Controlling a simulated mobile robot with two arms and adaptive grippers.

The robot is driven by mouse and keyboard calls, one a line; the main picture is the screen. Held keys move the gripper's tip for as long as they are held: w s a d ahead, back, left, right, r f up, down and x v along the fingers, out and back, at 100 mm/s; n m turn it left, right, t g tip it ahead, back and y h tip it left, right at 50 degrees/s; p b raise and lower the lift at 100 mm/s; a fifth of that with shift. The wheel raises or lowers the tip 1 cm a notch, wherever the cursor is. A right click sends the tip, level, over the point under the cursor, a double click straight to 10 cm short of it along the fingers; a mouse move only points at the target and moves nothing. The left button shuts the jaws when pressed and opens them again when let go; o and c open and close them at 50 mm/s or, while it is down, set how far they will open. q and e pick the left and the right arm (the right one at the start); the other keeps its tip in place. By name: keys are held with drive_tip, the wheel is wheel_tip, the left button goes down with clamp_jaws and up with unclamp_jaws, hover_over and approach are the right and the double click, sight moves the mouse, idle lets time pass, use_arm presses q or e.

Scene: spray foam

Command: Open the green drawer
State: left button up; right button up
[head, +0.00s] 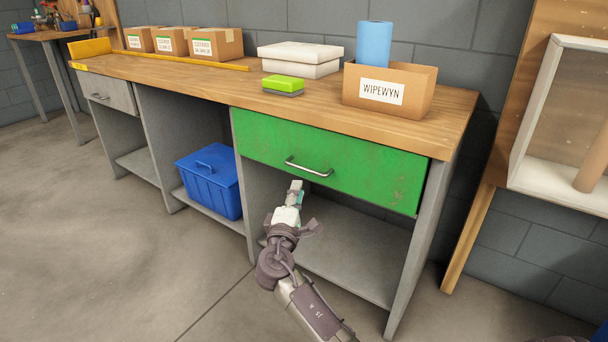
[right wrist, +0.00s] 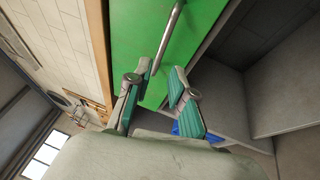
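The green drawer (head: 340,165) sits under the right part of the wooden workbench (head: 300,108) and looks shut. Its curved metal handle (head: 309,168) is in the middle of its front. My right gripper (head: 296,187) is just below and in front of the handle in the head view. In the right wrist view the gripper (right wrist: 160,85) has its two teal-padded fingers apart, with nothing between them. The handle (right wrist: 168,38) lies just beyond the fingertips, against the green drawer front (right wrist: 136,45). My left gripper is not in view.
A blue bin (head: 210,182) stands on the lower shelf left of the drawer. On the bench are a WIPEWYN box (head: 425,90) with a blue roll (head: 373,43), a green sponge (head: 284,83) and several cardboard boxes (head: 215,43). Floor in front is clear.

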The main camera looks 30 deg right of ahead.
sight(304, 169)
drive_tip(key=b+x, duration=0.2)
drive_tip(key=x, duration=0.7)
drive_tip(key=shift+w+d, duration=0.25)
drive_tip(key=shift+w, duration=0.05)
drive_tip(key=shift+c, duration=0.4)
clamp_jaws()
drive_tip(key=shift+f, duration=0.1)
